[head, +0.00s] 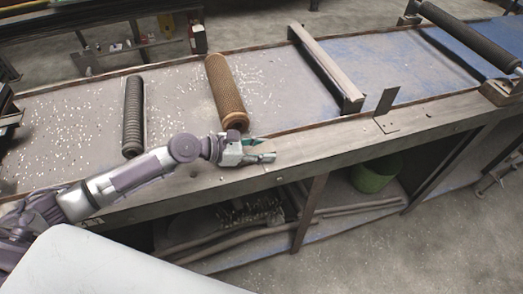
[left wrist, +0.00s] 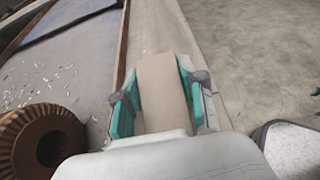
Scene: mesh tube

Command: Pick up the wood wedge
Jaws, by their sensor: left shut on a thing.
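The wood wedge (left wrist: 163,80) is a plain tan block between the two teal-padded fingers of my left gripper (left wrist: 161,92) in the left wrist view. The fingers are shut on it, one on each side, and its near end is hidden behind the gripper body. In the head view my left gripper (head: 262,152) is at the bench's front edge, just in front of the brown mesh tube. The wedge is too small and covered there to make out clearly. I cannot tell whether it touches the bench. My right gripper is not in view.
The brown mesh tube (head: 227,90) lies on the bench (head: 180,92) close behind my left gripper; its hollow end (left wrist: 48,142) shows in the left wrist view. A black ribbed tube (head: 133,115) lies further left. A metal bar (head: 325,68) and upright plate (head: 386,105) stand right.

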